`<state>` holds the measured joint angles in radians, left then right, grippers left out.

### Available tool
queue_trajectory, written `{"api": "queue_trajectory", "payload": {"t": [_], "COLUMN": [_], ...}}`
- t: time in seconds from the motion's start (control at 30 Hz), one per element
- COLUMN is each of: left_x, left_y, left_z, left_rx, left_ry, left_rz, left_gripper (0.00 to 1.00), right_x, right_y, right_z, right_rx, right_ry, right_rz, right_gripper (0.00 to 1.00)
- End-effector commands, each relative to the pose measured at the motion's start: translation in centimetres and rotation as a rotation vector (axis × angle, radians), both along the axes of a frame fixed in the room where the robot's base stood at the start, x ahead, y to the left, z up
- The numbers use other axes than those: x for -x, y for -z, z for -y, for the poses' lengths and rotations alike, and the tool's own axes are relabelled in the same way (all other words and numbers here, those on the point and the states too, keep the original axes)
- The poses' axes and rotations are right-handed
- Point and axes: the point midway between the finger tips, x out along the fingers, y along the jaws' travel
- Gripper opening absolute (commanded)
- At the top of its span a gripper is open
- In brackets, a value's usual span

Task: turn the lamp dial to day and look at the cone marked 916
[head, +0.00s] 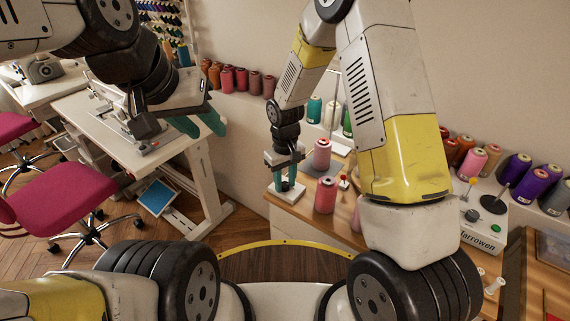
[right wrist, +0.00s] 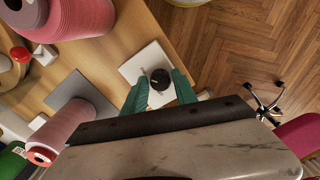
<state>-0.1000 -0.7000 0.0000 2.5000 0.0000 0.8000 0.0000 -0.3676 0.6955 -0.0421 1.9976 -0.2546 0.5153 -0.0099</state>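The lamp dial (right wrist: 160,79) is a black knob with a light pointer mark on a white square base (right wrist: 141,62). My right gripper (head: 285,184) is over the base in the head view, fingers down. In the right wrist view its teal fingers stand apart on either side of the dial; I cannot tell if they touch it. A pink cone (head: 321,156) stands on a grey plate (head: 329,168), and another pink cone (head: 325,198) stands nearer. No 916 marking or day label is readable. My left gripper (head: 205,124) is open and empty, in the air at left.
A red-topped button (head: 344,182) is beside the near pink cone. A white Harrowen device (head: 480,222) and purple cones (head: 523,196) are at right. More cones line the wall ledge. A sewing table (head: 185,125) and a pink chair (head: 62,200) are at left.

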Motion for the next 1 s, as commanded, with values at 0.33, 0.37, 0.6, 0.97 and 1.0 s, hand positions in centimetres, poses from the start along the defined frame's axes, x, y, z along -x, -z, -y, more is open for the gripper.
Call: {"api": "queue_trajectory", "payload": {"t": [0.33, 0.37, 0.6, 0.97, 1.0], "left_x": [0.0, 0.0, 0.0, 0.0, 0.0], "left_y": [0.0, 0.0, 0.0, 0.0, 0.0], "left_z": [0.0, 0.0, 0.0, 0.0, 0.0], "left_rx": [0.000, 0.000, 0.000, 0.000, 0.000], "left_ry": [0.000, 0.000, 0.000, 0.000, 0.000], "left_rz": [0.000, 0.000, 0.000, 0.000, 0.000], "left_gripper": [0.36, 0.36, 0.36, 0.36, 0.36], "right_x": [0.0, 0.0, -0.1, 0.0, 0.0], "right_y": [0.0, -0.1, -3.1, -7.6, -7.7], "right_z": [0.0, 0.0, 0.0, 0.0, 0.0], "right_rx": [0.000, 0.000, -0.003, -0.001, -0.001], "right_ry": [-0.001, -0.001, 0.001, 0.000, 0.000], "right_rz": [0.000, 0.000, 0.004, 0.002, 0.001], "right_gripper": [0.49, 0.49, 0.49, 0.49, 0.49]}}
